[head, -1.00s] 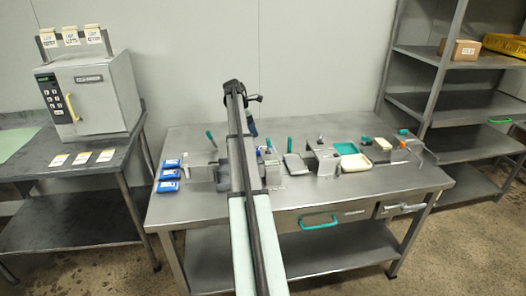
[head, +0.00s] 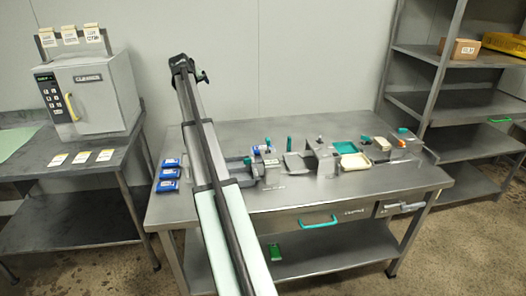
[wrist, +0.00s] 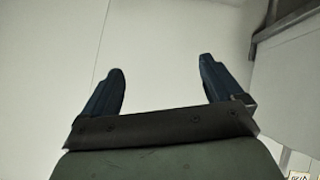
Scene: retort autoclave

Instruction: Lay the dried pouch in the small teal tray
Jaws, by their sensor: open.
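The teal tray (head: 345,148) lies on the right half of the steel table, and its inside looks clear. I cannot tell which of these, if any, is the dried pouch. My gripper (wrist: 161,66) is open and empty in the wrist view, its two blue fingers spread against a pale wall. In the head view my arm rises in front of the table's left part, and my gripper's fingers cannot be made out.
A cream tray (head: 355,162) sits just in front of the teal tray. Grey fixtures (head: 322,160) and small tools crowd the middle of the table. An autoclave (head: 95,90) stands on the left bench, and a shelf rack (head: 455,100) at right. The table's front strip is mostly clear.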

